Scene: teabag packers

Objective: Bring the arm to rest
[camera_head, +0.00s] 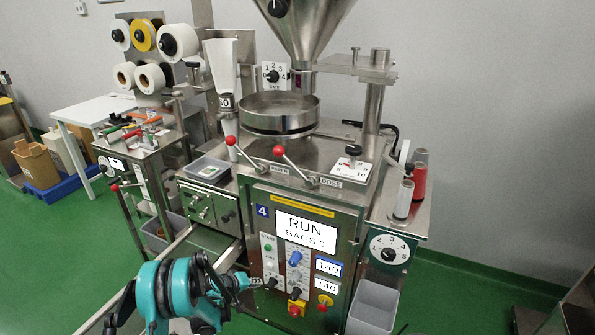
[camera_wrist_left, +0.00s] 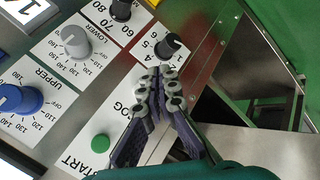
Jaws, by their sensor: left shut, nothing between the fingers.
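My left arm comes in from the lower left of the head view. Its teal wrist is in front of the packing machine (camera_head: 252,212), and its gripper (camera_head: 250,284) is near the left edge of the control panel. In the left wrist view the dark gripper fingers (camera_wrist_left: 160,78) are shut with nothing between them. Their tips point at a black knob (camera_wrist_left: 168,45) with a numbered scale; I cannot tell whether they touch it. A green START button (camera_wrist_left: 100,143) is to the left of the fingers. My right gripper is not in view.
The panel display (camera_head: 306,232) reads RUN, BAGS 0. Two red-balled levers (camera_head: 279,151) rise from the machine top. A metal chute (camera_head: 225,257) slopes down left of the panel. A grey bin (camera_head: 373,306) stands at right. Green floor (camera_head: 60,250) is clear at left.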

